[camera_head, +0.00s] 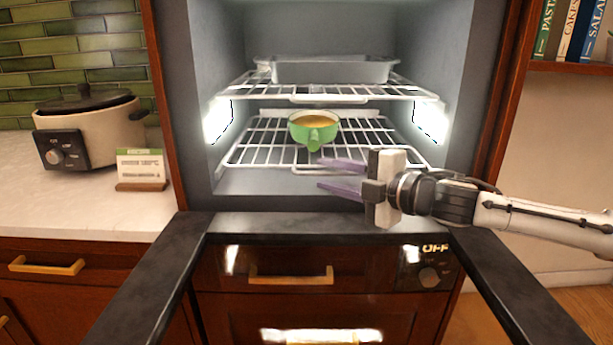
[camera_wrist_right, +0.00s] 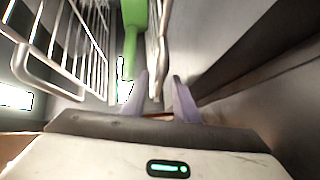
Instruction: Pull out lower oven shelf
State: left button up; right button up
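The lower oven shelf (camera_head: 262,138) is a wire rack inside the open oven, with a green handled cup (camera_head: 315,133) standing on it. My right gripper (camera_head: 341,176) is at the shelf's front edge, right of centre, with its purple fingers apart, one above the other. In the right wrist view the fingers of my right gripper (camera_wrist_right: 162,88) are open. The lower shelf (camera_wrist_right: 158,50) shows nearly edge-on there, its front end in line with the gap between the fingers; contact cannot be told. The cup (camera_wrist_right: 133,25) is partly cut off there. My left gripper is not in view.
The upper wire shelf (camera_head: 245,88) holds a metal baking tray (camera_head: 330,71). The oven door frame (camera_head: 150,285) is folded down towards me. A slow cooker (camera_head: 88,125) and a small card stand (camera_head: 141,168) are on the left counter. Books (camera_head: 568,30) are at upper right.

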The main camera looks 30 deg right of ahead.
jog(key=shift+w, duration=0.5)
jog(key=shift+s, duration=0.1)
grip_shut()
jog(key=shift+s+a, duration=0.1)
jog(key=shift+a, duration=0.1)
